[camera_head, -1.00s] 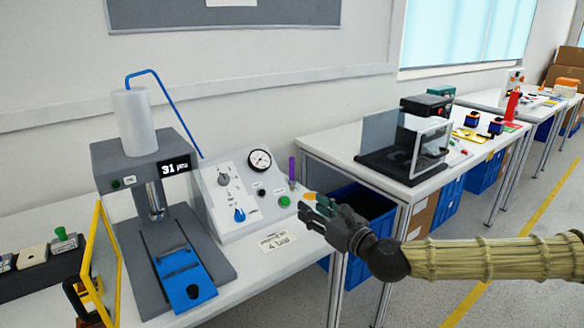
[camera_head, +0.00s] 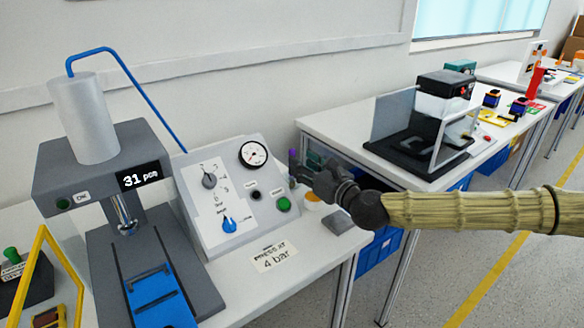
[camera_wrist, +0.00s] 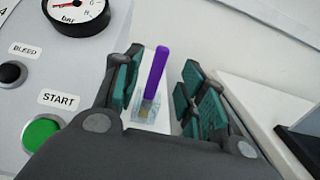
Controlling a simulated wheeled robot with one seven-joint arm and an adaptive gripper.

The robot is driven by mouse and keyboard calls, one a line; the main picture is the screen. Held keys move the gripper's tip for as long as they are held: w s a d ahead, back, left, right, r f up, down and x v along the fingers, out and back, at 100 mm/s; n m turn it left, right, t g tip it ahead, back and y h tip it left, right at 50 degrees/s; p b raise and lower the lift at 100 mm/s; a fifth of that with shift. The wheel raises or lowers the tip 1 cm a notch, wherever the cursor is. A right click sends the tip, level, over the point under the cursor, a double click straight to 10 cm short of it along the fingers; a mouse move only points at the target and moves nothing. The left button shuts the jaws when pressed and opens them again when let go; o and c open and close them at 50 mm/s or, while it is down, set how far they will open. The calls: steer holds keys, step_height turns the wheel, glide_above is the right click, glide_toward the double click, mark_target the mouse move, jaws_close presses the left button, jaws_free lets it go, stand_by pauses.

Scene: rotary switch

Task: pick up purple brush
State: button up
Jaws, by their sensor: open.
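The purple brush (camera_wrist: 157,72) stands upright, slightly tilted in the wrist view, with its lower end in a small clear holder (camera_wrist: 146,109) on the white table. In the wrist view my gripper (camera_wrist: 160,88) is open, with one finger on each side of the brush and a gap on both sides.
Left of my gripper stands the grey control panel (camera_head: 240,165) with a gauge (camera_head: 254,154), knobs and a green START button (camera_head: 283,204). The press (camera_head: 115,200) is further left. A second table with a machine (camera_head: 430,120) lies to the right.

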mark_target(294, 155)
steer(key=shift+r+x, duration=0.15)
steer(key=shift+x, duration=1.25)
steer(key=shift+r+x, duration=0.2)
steer(key=shift+x, duration=1.2)
jaws_close()
